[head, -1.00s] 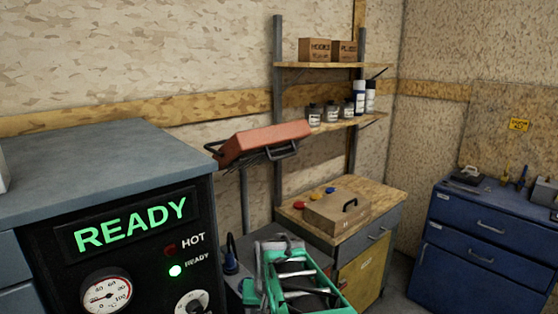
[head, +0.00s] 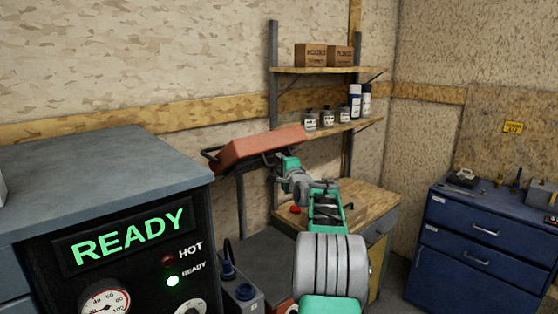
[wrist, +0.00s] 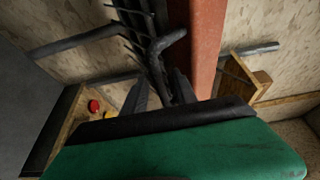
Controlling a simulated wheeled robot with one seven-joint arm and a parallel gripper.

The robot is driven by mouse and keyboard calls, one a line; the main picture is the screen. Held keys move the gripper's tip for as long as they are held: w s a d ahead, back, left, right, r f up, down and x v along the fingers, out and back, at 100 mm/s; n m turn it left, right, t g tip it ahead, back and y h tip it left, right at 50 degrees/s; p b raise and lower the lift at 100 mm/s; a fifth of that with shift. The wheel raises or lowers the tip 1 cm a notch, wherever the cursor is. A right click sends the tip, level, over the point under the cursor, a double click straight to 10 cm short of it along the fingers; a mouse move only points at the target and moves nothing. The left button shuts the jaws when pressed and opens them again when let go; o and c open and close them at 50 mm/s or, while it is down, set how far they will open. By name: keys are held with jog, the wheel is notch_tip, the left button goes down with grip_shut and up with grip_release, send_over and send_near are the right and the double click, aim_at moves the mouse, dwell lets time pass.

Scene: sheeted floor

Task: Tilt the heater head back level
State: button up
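The heater head (head: 262,147) is an orange-red box on a grey post, with dark handles. It is tilted, its left end lower than its right, and it also shows in the wrist view (wrist: 200,45). My gripper (head: 284,163) is just below its front side, close to the dark front handle, which my gripper partly hides. In the wrist view, the two dark fingers (wrist: 161,92) are apart, with the bent black handle bar (wrist: 168,45) just ahead of them. Whether the bar is between the fingertips is unclear.
A grey-topped control cabinet (head: 95,180) with a lit READY sign (head: 128,237) stands at the left. A shelf (head: 325,70) with boxes and bottles is behind. A wooden-topped cabinet (head: 375,200) stands behind my arm, a blue drawer chest (head: 480,245) at the right.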

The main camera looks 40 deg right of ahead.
jog(key=shift+w+d, duration=0.15)
jog(key=shift+w, duration=0.25)
grip_shut()
dwell(1.2)
